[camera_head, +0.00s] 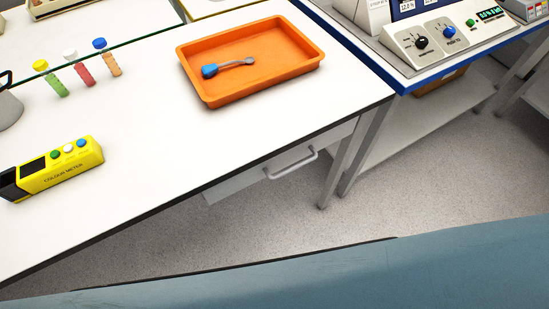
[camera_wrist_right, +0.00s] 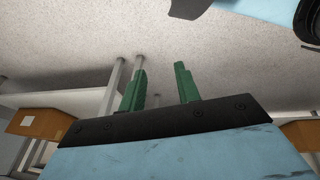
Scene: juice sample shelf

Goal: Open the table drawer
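The table drawer (camera_head: 245,182) sits under the front edge of the white table (camera_head: 150,150) in the head view. Its light grey bar handle (camera_head: 291,164) faces the front. I cannot tell for sure whether the drawer stands fully shut. My right gripper (camera_wrist_right: 160,82) shows in the right wrist view with its two green fingers apart and nothing between them. It is over the speckled floor and touches neither the handle nor the drawer in that view. Neither gripper shows in the head view, and my left gripper is in no frame.
An orange tray (camera_head: 215,95) with a blue-headed tool (camera_head: 228,66) lies on the table. Several capped sample tubes (camera_head: 78,69) and a yellow colour meter (camera_head: 62,167) are to its left. A blue-edged bench (camera_head: 450,65) with instruments stands at right. The floor (camera_head: 430,175) before the drawer is clear.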

